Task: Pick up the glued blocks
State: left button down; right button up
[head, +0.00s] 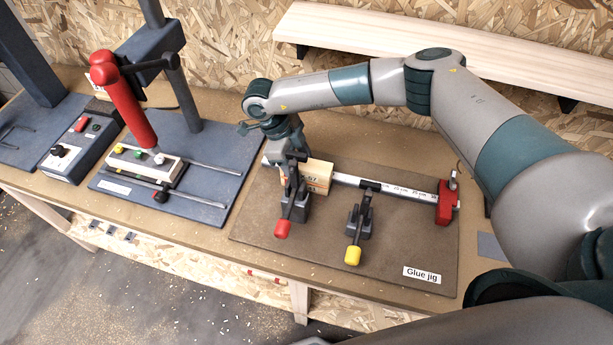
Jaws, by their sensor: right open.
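The glued blocks (318,176) are a pale wooden piece with dark print, lying on the brown glue jig board (405,262). They sit at the left end of a metal bar clamp (390,188) with a red end piece. A toggle clamp with a red tip (283,228) stands in front of them and partly hides them. A second toggle clamp with a yellow tip (353,254) stands to its right. My right gripper (296,157) points down at the left of the blocks, open; the fingertips are partly hidden around the red-tipped clamp. My left gripper is out of view.
A control box (78,146) is farther left. A wooden shelf (430,42) runs along the chipboard wall behind my right arm.

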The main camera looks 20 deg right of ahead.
dwell(0.3)
jog(key=c, duration=1.2)
jog(key=shift+r, duration=0.2)
jog(key=shift+w+r+b, duration=0.1)
jog(key=shift+r+b, duration=0.5)
jog(key=shift+r, duration=0.05)
notch_tip(320, 180, up, 7)
jog(key=b, duration=0.3)
jog(key=shift+r, duration=0.2)
jog(key=shift+r+b, duration=0.3)
jog(key=shift+r, duration=0.2)
